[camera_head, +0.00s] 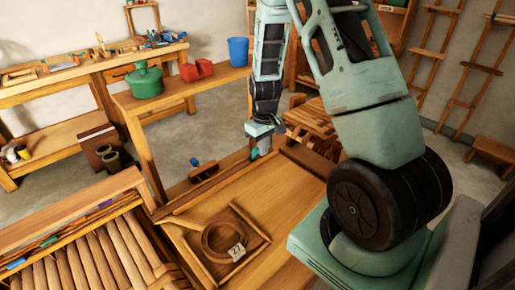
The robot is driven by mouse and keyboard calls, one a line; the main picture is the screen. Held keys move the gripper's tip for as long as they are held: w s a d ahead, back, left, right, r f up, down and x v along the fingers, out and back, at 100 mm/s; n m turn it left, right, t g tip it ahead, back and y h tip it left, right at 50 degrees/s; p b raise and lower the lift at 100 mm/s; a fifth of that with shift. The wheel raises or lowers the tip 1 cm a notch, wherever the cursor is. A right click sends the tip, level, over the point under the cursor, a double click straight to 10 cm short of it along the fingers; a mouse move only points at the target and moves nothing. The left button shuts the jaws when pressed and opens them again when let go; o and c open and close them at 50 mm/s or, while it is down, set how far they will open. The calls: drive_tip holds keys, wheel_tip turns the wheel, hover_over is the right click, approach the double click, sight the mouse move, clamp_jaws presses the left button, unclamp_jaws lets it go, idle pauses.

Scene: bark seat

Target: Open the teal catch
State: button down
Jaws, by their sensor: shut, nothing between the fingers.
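A small bright teal piece (254,153), which looks like the teal catch, shows at the back edge of the wooden bench top (240,195). My gripper (263,151) points down right beside it, on its right. The fingers are shut with nothing between them. They partly cover this spot, and I cannot tell whether they touch the teal piece. The catch is too small here to tell its position.
A round wooden ring with a number tag (237,251) sits in a frame in front. Wooden slats (85,260) lie at left. A green pot (145,80), red block (197,70) and blue bucket (238,51) stand behind.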

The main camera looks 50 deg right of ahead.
drive_tip(key=shift+f, duration=0.15)
drive_tip(key=shift+f+b, duration=0.85)
drive_tip(key=shift+f, duration=0.1)
drive_tip(key=shift+w, duration=0.1)
drive_tip(key=shift+w+d+p, duration=0.15)
drive_tip(key=shift+w+p, duration=0.2)
drive_tip(key=shift+w, duration=1.85)
drive_tip(key=shift+s+r+p, duration=0.25)
drive_tip(key=shift+r+p, duration=0.7)
drive_tip(key=shift+r, duration=0.4)
drive_tip(key=shift+s+r+p, duration=0.3)
drive_tip(key=shift+r+p, duration=0.7)
drive_tip(key=shift+r, duration=0.4)
drive_tip(key=shift+s+r+p, duration=0.25)
drive_tip(key=shift+r+p, duration=0.7)
drive_tip(key=shift+r, duration=0.4)
